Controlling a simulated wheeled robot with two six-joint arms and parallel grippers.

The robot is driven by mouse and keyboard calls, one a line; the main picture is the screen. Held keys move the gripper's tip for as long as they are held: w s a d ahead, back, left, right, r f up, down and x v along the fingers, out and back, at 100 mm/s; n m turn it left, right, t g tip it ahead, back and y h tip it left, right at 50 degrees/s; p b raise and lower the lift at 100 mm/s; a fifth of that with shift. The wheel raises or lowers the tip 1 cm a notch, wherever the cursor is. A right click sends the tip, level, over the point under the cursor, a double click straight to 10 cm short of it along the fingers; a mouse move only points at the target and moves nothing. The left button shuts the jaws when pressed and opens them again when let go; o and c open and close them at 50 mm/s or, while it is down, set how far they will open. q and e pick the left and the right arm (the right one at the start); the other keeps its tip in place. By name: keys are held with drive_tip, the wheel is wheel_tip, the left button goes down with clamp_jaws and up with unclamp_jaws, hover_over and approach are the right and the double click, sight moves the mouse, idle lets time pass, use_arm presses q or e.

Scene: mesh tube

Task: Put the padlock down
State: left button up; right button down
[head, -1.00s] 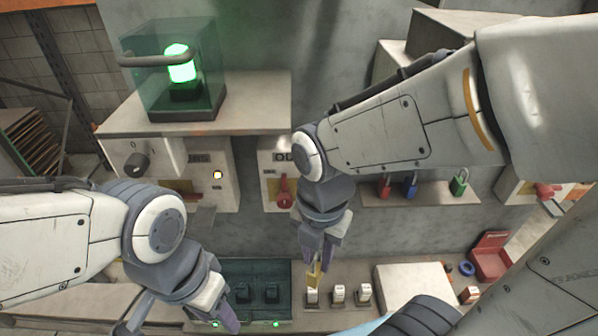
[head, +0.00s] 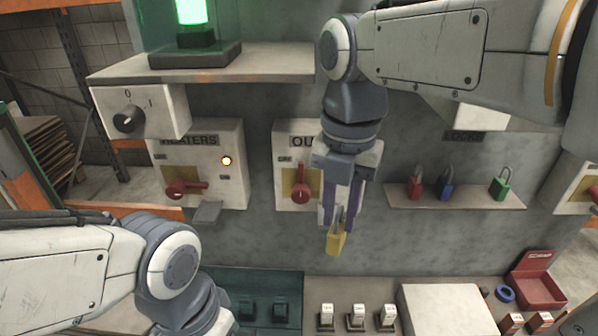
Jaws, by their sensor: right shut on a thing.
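A yellow padlock (head: 336,240) hangs from the fingertips of my right gripper (head: 340,210), its grey shackle up between the fingers. My right gripper is shut on it and points down, in front of the grey wall, beside the switch box (head: 293,196) with the red handle. The padlock is clear of the bench below. My left gripper's wrist (head: 180,270) shows at the lower left; its fingers are cut off by the bottom edge.
A small shelf (head: 460,203) on the right holds a red padlock (head: 415,184), a blue padlock (head: 445,186) and a green padlock (head: 502,184). Below are a dark green tray (head: 300,274), several white-topped tags (head: 358,312), a pale block (head: 450,305) and a red scrap bin (head: 538,280).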

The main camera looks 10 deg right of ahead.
drive_tip(key=w+d+p, duration=0.4)
drive_tip(key=w+p, duration=0.2)
drive_tip(key=w, duration=0.7)
drive_tip(key=f+p, duration=0.1)
drive_tip(key=f, duration=0.1)
drive_tip(key=f+p, duration=0.1)
drive_tip(key=f, duration=0.1)
drive_tip(key=f+p, duration=0.1)
drive_tip(key=f, duration=0.1)
drive_tip(key=shift+w+f, duration=0.1)
drive_tip(key=shift+w, duration=0.2)
drive_tip(key=shift+w+f+p, duration=0.15)
drive_tip(key=shift+p, duration=0.3)
drive_tip(key=shift+f, duration=0.2)
drive_tip(key=shift+w+f, duration=0.1)
